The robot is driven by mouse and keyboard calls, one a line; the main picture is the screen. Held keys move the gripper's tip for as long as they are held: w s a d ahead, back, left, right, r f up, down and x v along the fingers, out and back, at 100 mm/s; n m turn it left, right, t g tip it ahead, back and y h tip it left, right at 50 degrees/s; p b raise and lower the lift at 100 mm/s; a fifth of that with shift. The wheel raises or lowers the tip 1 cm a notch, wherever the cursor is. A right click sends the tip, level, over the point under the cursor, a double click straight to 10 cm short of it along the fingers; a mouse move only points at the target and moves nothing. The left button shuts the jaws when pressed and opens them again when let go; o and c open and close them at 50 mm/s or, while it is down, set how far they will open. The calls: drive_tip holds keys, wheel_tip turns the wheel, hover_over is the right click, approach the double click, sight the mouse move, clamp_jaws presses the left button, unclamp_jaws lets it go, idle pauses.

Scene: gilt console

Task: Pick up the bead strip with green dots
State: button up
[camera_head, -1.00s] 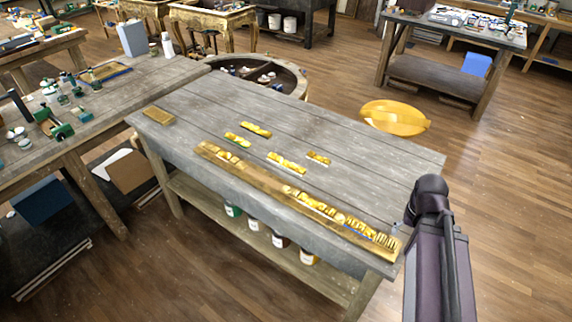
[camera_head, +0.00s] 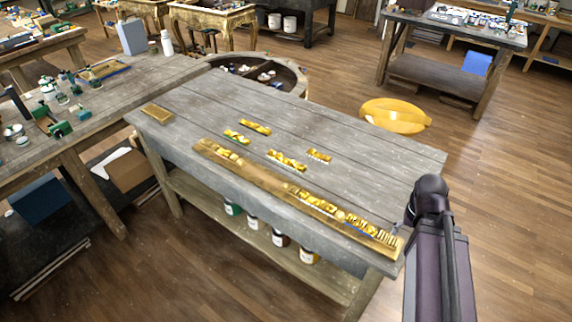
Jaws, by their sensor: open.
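Several short gilt bead strips lie on the grey wooden table (camera_head: 355,150). The strip with a greenish tint (camera_head: 237,137) lies left of centre, just behind the long gilt rail; its dots are too small to make out clearly. Another strip (camera_head: 256,127) lies behind it, a third (camera_head: 287,160) to its right, and a small one (camera_head: 319,155) farther right. My arm stands at the right, by the table's right front corner. My gripper is not visible; nothing shows it touching a strip.
A long gilt rail (camera_head: 265,180) with ornament pieces runs along the table's front edge. A small gilt block (camera_head: 156,112) lies at the left corner. A yellow stool (camera_head: 395,115) stands behind the table. Jars (camera_head: 281,239) stand on the lower shelf. The table's back right is clear.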

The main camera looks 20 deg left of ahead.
drive_tip(key=shift+f+b, duration=0.45)
drive_tip(key=shift+f, duration=0.35)
drive_tip(key=c, duration=0.3)
drive_tip(key=shift+c, duration=0.2)
drive_tip(key=shift+a, duration=0.1)
